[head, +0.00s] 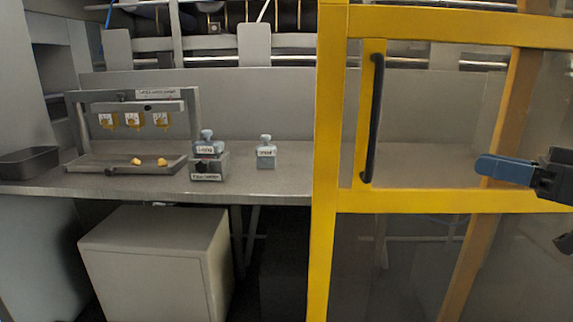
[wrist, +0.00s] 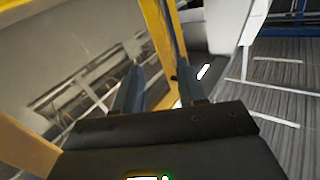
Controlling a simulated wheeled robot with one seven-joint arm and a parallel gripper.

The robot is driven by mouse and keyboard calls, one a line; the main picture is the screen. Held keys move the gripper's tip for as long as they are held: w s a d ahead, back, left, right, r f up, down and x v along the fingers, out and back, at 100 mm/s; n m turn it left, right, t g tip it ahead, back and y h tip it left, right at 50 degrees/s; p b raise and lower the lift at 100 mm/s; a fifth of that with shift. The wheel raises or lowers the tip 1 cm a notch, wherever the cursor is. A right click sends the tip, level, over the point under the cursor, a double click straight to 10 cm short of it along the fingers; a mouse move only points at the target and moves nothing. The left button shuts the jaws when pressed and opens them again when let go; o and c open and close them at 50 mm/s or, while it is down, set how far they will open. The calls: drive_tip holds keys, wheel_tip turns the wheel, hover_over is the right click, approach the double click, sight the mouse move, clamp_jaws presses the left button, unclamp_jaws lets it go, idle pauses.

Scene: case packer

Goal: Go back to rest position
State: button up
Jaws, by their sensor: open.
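My gripper (head: 482,165) is at the right edge of the head view, in front of the yellow-framed door (head: 326,170). One blue finger shows there, pointing left. In the wrist view my gripper (wrist: 158,75) shows two blue fingers standing apart with nothing between them. It is open and empty. The black door handle (head: 374,118) is to the left of the fingertips and apart from them in the head view.
A grey shelf (head: 270,188) at the left holds a small rack (head: 127,168), two bottles, one on a block (head: 209,166) and one standing alone (head: 266,153), and a dark tray (head: 28,162). A grey cabinet (head: 155,255) stands below. Striped floor (wrist: 280,110) shows at right in the wrist view.

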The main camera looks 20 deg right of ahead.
drive_tip(key=s+a+f+m+h+p, duration=0.1)
drive_tip(key=a+f+m+h, duration=0.3)
drive_tip(key=f, duration=0.6)
drive_tip(key=s+a+f+m+h+p, duration=0.1)
drive_tip(key=a+f+m+h, duration=0.3)
drive_tip(key=f, duration=0.6)
drive_tip(key=s+a+f+m+g+h+p, duration=0.1)
drive_tip(key=s+a+f, duration=0.4)
drive_tip(key=s, duration=0.1)
drive_tip(key=s+a+f+h+p, duration=0.1)
drive_tip(key=s+a, duration=0.2)
drive_tip(key=s, duration=0.4)
drive_tip(key=s+a+h+p, duration=0.1)
drive_tip(key=s+a, duration=0.2)
drive_tip(key=s, duration=0.4)
drive_tip(key=s+a+r+n+y, duration=0.1)
drive_tip(key=s+a+r+n, duration=0.3)
drive_tip(key=s+r, duration=0.3)
drive_tip(key=s+a+p, duration=0.1)
drive_tip(key=s, duration=0.3)
drive_tip(key=shift+s+r+y, duration=0.15)
drive_tip(key=shift+r+y, duration=0.1)
drive_tip(key=shift+y, duration=0.15)
drive_tip(key=shift+o, duration=0.2)
drive_tip(key=shift+d, duration=0.1)
